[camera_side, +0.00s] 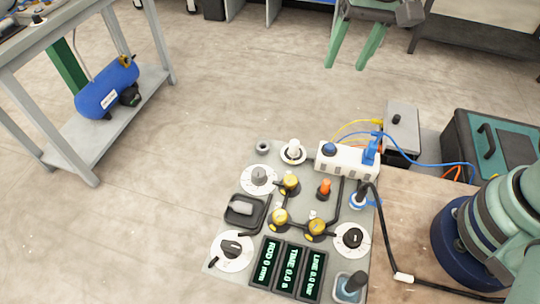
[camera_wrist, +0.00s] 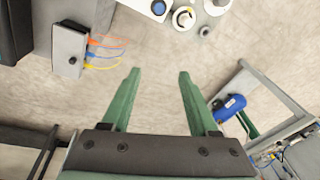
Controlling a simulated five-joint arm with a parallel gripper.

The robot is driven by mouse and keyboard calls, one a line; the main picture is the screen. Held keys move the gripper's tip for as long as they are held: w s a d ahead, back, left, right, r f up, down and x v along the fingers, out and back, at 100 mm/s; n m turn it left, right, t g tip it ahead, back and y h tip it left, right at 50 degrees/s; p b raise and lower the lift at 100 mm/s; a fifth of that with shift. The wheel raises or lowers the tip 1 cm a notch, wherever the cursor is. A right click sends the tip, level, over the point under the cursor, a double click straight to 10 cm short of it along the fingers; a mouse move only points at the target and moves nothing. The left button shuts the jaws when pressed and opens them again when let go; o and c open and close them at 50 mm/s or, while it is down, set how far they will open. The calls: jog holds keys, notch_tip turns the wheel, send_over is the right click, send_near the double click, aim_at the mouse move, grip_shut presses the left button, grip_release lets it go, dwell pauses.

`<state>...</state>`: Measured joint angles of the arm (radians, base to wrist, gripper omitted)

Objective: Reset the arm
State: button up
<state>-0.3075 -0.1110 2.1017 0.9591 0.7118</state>
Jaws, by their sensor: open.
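My gripper (camera_side: 357,52) is at the top of the side view, raised well above the floor and apart from the control panel. Its two green fingers are open with nothing between them. In the wrist view my gripper (camera_wrist: 158,72) also shows spread and empty over bare floor. The grey control panel (camera_side: 262,226) lies below it in the side view, with dials, yellow-capped valves, an orange knob and three dark displays. The displays read ROD 0 mm, TIME 0.0 s and a LINE value in bar. Part of the panel's edge shows at the top of the wrist view.
A grey box (camera_side: 401,128) with yellow, blue and orange cables stands behind the panel. A teal-and-black case (camera_side: 497,140) is at the right. A blue air tank (camera_side: 107,88) sits on a bench's lower shelf at the left. Open floor lies between bench and panel.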

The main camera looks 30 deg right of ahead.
jog(key=s+d+r+n+t, duration=0.3)
jog(key=s+d, duration=0.3)
jog(key=d, duration=0.5)
jog(key=shift+r+n+h, duration=0.3)
jog(key=shift+r+n, duration=0.1)
jog(key=shift+n, duration=0.4)
